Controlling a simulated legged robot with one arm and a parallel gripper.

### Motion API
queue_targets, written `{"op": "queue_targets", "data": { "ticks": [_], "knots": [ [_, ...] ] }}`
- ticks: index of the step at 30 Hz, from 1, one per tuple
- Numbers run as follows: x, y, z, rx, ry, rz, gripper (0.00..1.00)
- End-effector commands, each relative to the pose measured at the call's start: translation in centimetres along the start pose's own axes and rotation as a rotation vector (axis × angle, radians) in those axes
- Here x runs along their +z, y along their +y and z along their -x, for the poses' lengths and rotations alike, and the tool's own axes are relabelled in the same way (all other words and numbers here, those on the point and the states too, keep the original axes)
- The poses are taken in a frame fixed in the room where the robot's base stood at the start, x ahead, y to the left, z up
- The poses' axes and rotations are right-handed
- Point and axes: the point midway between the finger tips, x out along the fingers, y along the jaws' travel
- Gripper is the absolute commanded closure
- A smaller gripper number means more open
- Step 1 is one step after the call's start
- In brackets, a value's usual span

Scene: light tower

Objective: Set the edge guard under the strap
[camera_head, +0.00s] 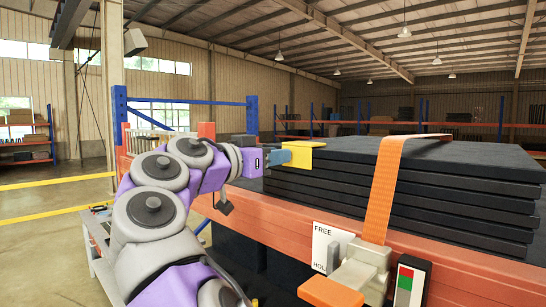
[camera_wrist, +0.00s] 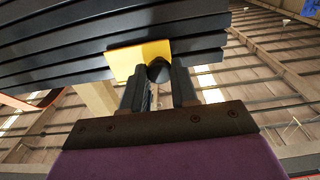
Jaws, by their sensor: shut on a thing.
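The yellow edge guard (camera_head: 302,152) is an angled piece at the upper left corner of the stack of black panels (camera_head: 400,200). My gripper (camera_head: 283,157) comes in from the left and is shut on it. In the wrist view, my two fingers (camera_wrist: 159,84) close around a dark round knob on the guard (camera_wrist: 138,60), which lies against the panel edges; I cannot tell whether it touches them. The orange strap (camera_head: 384,190) runs over the stack's top and down its front, right of the guard with a gap between them. The strap enters a buckle-like tensioner (camera_head: 362,268).
An orange beam (camera_head: 300,218) runs below the stack's front. It carries a FREE/HOLD sign (camera_head: 325,247), an orange handle (camera_head: 331,292) and a red-green indicator (camera_head: 407,284). A small cart (camera_head: 97,235) stands at left. The panel top between guard and strap looks clear.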

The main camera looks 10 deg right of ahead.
Motion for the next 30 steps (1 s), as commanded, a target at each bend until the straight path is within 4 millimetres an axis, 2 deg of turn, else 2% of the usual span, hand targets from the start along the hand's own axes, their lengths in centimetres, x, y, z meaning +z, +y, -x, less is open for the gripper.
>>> {"op": "queue_targets", "data": {
  "ticks": [8,14,20,30],
  "knots": [
    [0.2,0.1,0.1,-0.001,-0.002,0.002,1.00],
    [0.4,1.9,0.2,0.001,-0.002,-0.002,1.00],
    [0.6,5.1,0.2,0.000,-0.001,-0.004,1.00],
    [0.7,12.4,0.1,0.004,-0.005,-0.001,1.00]
  ]
}}
